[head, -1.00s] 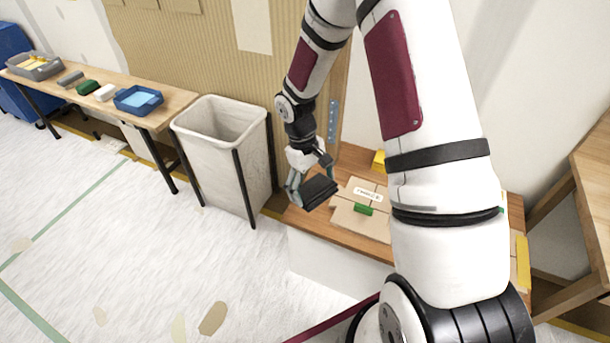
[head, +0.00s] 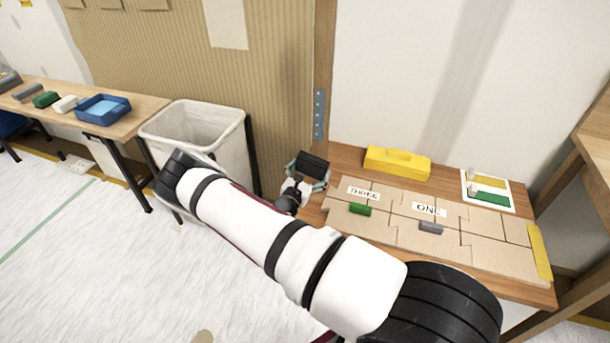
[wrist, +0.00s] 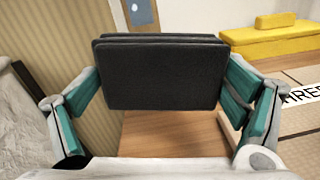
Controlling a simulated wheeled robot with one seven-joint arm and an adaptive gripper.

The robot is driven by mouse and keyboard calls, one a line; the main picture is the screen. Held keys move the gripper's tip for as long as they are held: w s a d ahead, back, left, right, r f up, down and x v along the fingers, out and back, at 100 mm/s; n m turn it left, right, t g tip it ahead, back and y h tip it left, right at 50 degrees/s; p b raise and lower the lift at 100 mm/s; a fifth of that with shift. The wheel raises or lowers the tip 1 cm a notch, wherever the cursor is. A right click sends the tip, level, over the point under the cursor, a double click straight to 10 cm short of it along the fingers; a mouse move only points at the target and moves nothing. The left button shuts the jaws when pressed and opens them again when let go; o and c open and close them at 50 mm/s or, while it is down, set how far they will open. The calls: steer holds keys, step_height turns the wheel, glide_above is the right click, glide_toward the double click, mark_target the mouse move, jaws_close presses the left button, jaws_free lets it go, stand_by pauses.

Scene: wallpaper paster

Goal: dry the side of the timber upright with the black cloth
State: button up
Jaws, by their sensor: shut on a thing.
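The black cloth (head: 313,166) is a dark folded pad held between the fingers of my gripper (head: 307,170). In the wrist view the black cloth (wrist: 160,75) fills the middle, with the teal finger pads of my gripper (wrist: 160,90) on both sides of it. The timber upright (head: 323,70) stands behind the bench's left end, with a blue-grey perforated strip on it. In the wrist view the upright (wrist: 141,30) shows just beyond the cloth's top edge, and its lower part is hidden. Whether the cloth touches it cannot be told.
The bench (head: 345,158) holds a yellow block (head: 397,163), cardboard pieces labelled THREE and ONE, and a white card (head: 487,190). A white bin (head: 195,125) stands left of my gripper. A side table (head: 140,108) carries a blue tray (head: 102,109).

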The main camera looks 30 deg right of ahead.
mark_target(312, 158)
steer(key=shift+w+a+f+n+t, duration=0.25)
steer(key=shift+w+a+n+t, duration=0.15)
steer(key=shift+w+t, duration=0.2)
steer(key=shift+s+r, duration=0.1)
steer(key=shift+s, duration=0.05)
steer(key=x, duration=0.5)
steer(key=shift+b, duration=0.4)
steer(key=shift+w+d, duration=0.5)
steer(key=shift+d, duration=0.05)
steer(key=shift+x, duration=1.3)
stand_by(1.3)
steer(key=shift+r, duration=7.25)
steer(key=shift+r, duration=0.1)
